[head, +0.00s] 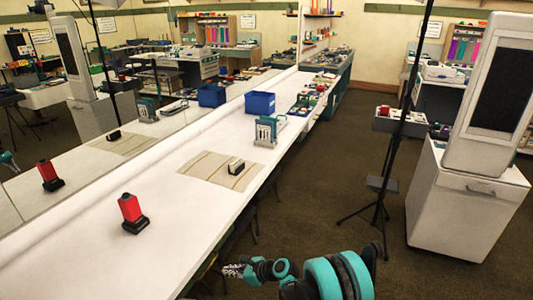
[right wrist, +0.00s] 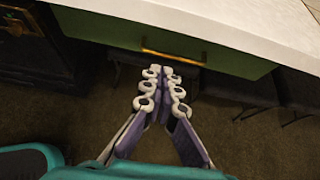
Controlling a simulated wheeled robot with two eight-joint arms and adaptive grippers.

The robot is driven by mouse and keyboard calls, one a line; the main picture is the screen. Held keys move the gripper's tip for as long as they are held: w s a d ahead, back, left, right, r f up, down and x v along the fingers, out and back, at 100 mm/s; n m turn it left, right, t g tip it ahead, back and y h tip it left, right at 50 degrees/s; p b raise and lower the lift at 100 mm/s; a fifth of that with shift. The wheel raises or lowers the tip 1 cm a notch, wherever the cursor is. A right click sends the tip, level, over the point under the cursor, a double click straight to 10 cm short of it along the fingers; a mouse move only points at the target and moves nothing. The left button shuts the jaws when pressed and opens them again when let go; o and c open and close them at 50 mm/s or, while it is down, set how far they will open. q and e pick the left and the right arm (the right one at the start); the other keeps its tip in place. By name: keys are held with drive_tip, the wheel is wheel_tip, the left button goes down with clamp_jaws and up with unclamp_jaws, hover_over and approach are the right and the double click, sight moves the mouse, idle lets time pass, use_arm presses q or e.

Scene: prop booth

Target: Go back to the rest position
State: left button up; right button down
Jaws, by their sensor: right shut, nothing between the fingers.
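My right gripper (head: 234,270) shows at the bottom of the head view, off the front edge of the white counter (head: 90,262) and over the floor. In the right wrist view its fingers (right wrist: 160,72) are together and empty, below the counter edge and near a green drawer front with a brass handle (right wrist: 174,56). No object touches it. My left gripper cannot be made out for certain; a small teal and dark part shows at the far left edge of the head view, in the mirror.
A red object with a black base (head: 131,210) stands on the near counter. Farther along are a striped mat (head: 205,168) with a small block (head: 236,166), a teal rack (head: 268,130) and a blue bin (head: 260,103). A black stand (head: 384,185) and white cabinet (head: 462,200) stand right, with open floor between.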

drive_tip(key=s+d+r+n+t+h, duration=0.1)
drive_tip(key=s+d+r+n+h, duration=0.3)
drive_tip(key=d+r, duration=0.5)
drive_tip(key=s+d+r+n+t+h, duration=0.1)
drive_tip(key=s+d+r+n, duration=0.1)
drive_tip(key=d+r+n, duration=0.5)
drive_tip(key=s+d+r+n+h, duration=0.2)
drive_tip(key=s+d+n, duration=0.3)
drive_tip(key=s+d, duration=0.4)
drive_tip(key=s+d+r+n+t+h, duration=0.1)
drive_tip(key=s+d+n+h, duration=0.3)
drive_tip(key=s+d, duration=0.6)
drive_tip(key=shift+s+d+r+n, duration=0.15)
drive_tip(key=shift+s+r+n, duration=0.35)
drive_tip(key=shift+n, duration=0.4)
drive_tip(key=shift+f, duration=0.1)
